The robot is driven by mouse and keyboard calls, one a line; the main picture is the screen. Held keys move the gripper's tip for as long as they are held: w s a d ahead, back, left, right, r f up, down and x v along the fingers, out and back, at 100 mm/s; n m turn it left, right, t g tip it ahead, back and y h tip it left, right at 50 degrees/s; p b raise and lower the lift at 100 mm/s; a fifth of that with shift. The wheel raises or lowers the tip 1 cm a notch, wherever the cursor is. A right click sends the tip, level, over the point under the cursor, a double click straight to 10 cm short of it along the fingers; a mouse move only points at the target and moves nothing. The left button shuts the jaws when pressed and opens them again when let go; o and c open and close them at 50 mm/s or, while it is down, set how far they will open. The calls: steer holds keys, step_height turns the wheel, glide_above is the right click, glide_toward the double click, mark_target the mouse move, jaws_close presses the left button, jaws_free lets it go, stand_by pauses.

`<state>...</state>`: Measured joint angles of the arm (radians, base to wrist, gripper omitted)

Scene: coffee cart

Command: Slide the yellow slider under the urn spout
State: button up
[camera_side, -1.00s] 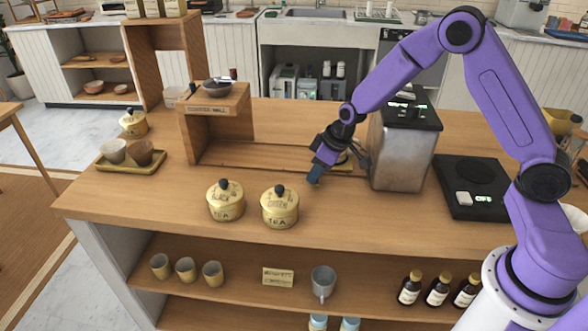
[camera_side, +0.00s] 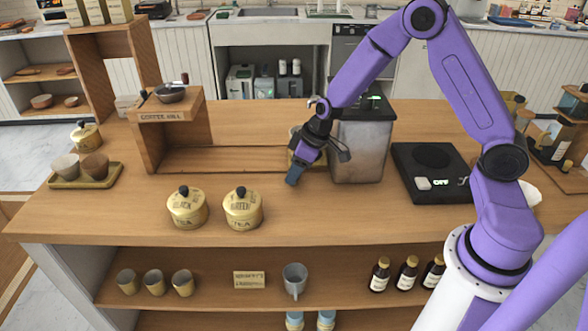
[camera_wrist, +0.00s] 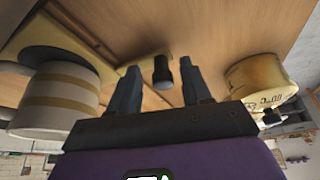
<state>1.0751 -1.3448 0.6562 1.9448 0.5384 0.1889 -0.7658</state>
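The yellow slider (camera_wrist: 138,56) is a flat plate on the wood in the wrist view. A striped cup (camera_wrist: 58,97) stands over its rounded left part, and a dark upright knob (camera_wrist: 162,72) is at its right end. My gripper (camera_wrist: 158,64) is open, one finger on each side of the knob, with gaps showing. In the side view my gripper (camera_side: 312,168) is low over the counter, just left of the metal urn (camera_side: 360,150). It hides most of the slider there. The spout is hard to make out.
Two tea tins (camera_side: 187,208) (camera_side: 243,208) stand at the counter's front, left of my gripper; one tin (camera_wrist: 262,80) is close at right in the wrist view. A wooden coffee mill stand (camera_side: 153,150) is at left. A black scale (camera_side: 432,172) is right of the urn.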

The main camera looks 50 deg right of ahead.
steer(key=shift+r, duration=0.1)
steer(key=shift+r, duration=0.25)
step_height(320, 180, up, 11)
steer(key=s, duration=0.1)
steer(key=shift+s+d, duration=0.3)
steer(key=shift+d, duration=0.15)
steer(key=s+a+r+n+g, duration=0.15)
steer(key=s+a, duration=0.25)
steer(key=s, duration=0.6)
steer(key=s+a+r+n+g, duration=0.1)
steer(key=s+a+n+g, duration=0.2)
steer(key=s, duration=0.8)
steer(key=s+d+n+h, duration=0.1)
steer(key=s+d+n, duration=0.1)
steer(key=s, duration=0.6)
steer(key=shift+s+d+f+t+h, duration=0.2)
steer(key=shift+s+f+t+h, duration=0.1)
steer(key=shift+t+h, duration=0.15)
